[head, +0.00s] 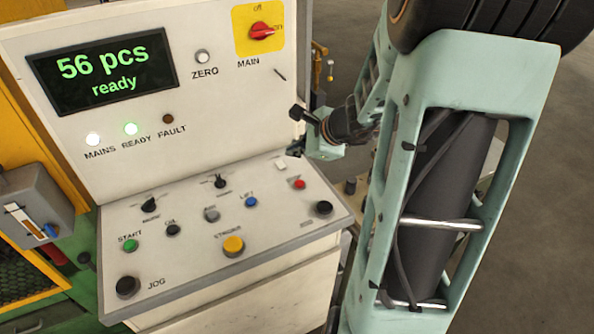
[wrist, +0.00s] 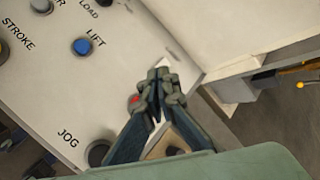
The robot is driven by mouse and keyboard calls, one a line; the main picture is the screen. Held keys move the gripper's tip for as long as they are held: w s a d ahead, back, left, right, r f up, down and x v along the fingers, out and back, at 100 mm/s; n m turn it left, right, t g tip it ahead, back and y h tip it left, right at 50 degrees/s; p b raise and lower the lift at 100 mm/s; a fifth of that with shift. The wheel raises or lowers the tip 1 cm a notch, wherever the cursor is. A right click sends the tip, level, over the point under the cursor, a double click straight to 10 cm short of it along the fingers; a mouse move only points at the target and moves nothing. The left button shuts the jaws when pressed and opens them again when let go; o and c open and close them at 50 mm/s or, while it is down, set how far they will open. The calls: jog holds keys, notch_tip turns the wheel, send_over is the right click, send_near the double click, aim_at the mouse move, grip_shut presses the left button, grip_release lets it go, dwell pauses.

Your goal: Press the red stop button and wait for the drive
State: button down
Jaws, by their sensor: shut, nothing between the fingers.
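The red stop button (head: 300,183) sits on the right part of the sloped control panel (head: 190,262), below a small white label plate. In the wrist view a bit of the red button (wrist: 134,99) shows beside my left finger, partly hidden by it. My gripper (head: 296,150) is shut and empty. It is above and behind the button at the panel's upper right, apart from the button in the head view. In the wrist view my gripper (wrist: 161,76) has its fingertips together over the panel's edge area. Whether the tips touch the panel cannot be told.
The display (head: 103,72) reads "56 pcs ready". The MAINS and READY lamps (head: 130,129) are lit; the FAULT lamp (head: 168,119) is dark. Near the red button are a black JOG knob (head: 324,208) and the blue LIFT button (head: 251,202). The upright panel face stands behind.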

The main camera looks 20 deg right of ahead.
jog(key=shift+s+d+r+m+t, duration=0.1)
jog(key=shift+d+m+t, duration=0.05)
jog(key=shift+d+m, duration=0.3)
jog(key=shift+s+d+m+t, duration=0.1)
jog(key=shift+d+m+t, duration=0.05)
jog(key=shift+d+m, duration=0.3)
jog(key=shift+a, duration=0.1)
jog(key=b, duration=0.6)
send_over(301, 184)
notch_tip(301, 184, down, 7)
jog(key=shift+f, duration=0.15)
jog(key=shift+f+b, duration=0.8)
jog(key=shift+b, duration=0.1)
jog(key=shift+f+b, duration=0.4)
jog(key=shift+b, duration=0.2)
jog(key=shift+f+b, duration=0.45)
jog(key=shift+b, duration=0.05)
dwell(0.4)
jog(key=shift+r, duration=0.15)
jog(key=shift+r+p, duration=0.65)
jog(key=shift+r, duration=0.1)
